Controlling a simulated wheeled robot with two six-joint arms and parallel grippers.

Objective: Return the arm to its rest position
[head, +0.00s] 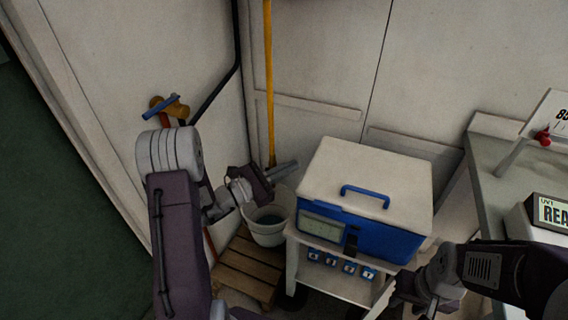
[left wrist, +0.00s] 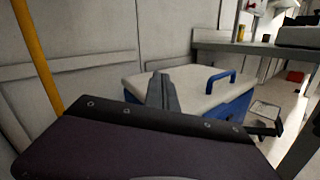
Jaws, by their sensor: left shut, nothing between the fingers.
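My left arm comes in from the lower left in the head view, and its gripper (head: 284,170) points right, in front of the wall and just left of the blue and white box. The left gripper's shut fingers also show in the left wrist view (left wrist: 162,92), with nothing between them. My right arm comes in at the lower right of the head view, in front of the box's lower right side. Its fingertips are not clear there, so I cannot tell whether that gripper (head: 392,300) is open.
The blue and white box (head: 365,175) with a blue handle stands on a white stand. A bucket (head: 268,233) and a wooden pallet (head: 245,268) are left of it. A yellow pole (head: 269,80) stands against the wall. A grey counter (head: 500,195) is at the right.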

